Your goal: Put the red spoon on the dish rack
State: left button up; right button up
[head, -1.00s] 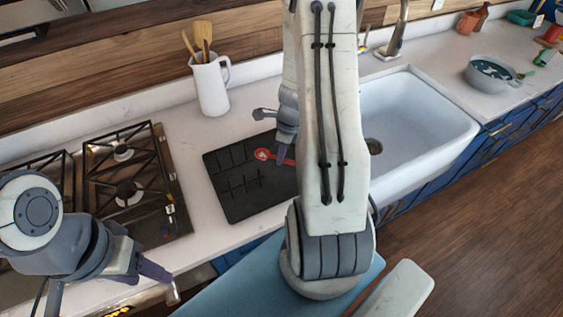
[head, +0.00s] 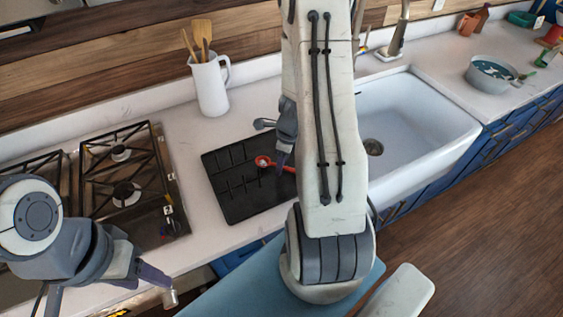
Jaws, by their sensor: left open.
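The red spoon (head: 264,162) shows at the black dish rack (head: 231,204). Its round end is at left and its handle runs right behind my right arm. My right gripper (head: 281,163) points down over the rack and is shut on the spoon's handle; my arm hides part of the grip. I cannot tell whether the spoon touches the rack. The slotted rack lies on the counter left of the sink, with its right part hidden by my arm. My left gripper (head: 145,278) is open and empty at lower left, near the counter's front edge.
The stove (head: 176,218) is left of the rack. A white pitcher (head: 212,90) with wooden utensils stands behind it. The white sink (head: 420,120) and faucet (head: 394,42) are to the right. A grey pot (head: 493,75) stands beyond the sink.

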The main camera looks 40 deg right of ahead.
jog(key=shift+r+p, duration=0.4)
jog(key=shift+r, duration=0.15)
notch_tip(320, 180, up, 11)
jog(key=s+d+p, duration=0.1)
jog(key=p, duration=0.2)
jog(key=shift+s, duration=0.25)
jog(key=s+a+r+n, duration=0.1)
jog(key=a+r+n, duration=0.3)
jog(key=a+n, duration=0.6)
jog(key=a+r+n, duration=0.4)
jog(key=a+n, duration=0.4)
jog(key=a, duration=0.4)
jog(key=s+a+r+n, duration=0.2)
jog(key=s+a+n, duration=0.3)
jog(key=n, duration=0.4)
jog(key=s+a+r+n+g, duration=0.1)
jog(key=s+a+r+n, duration=0.1)
jog(key=s+a+n, duration=0.3)
jog(key=s+n, duration=0.3)
jog(key=n, duration=0.2)
jog(key=shift+s, duration=0.25)
notch_tip(320, 180, down, 7)
jog(key=b, duration=0.6)
jog(key=shift+r+b, duration=0.2)
jog(key=shift+b, duration=0.15)
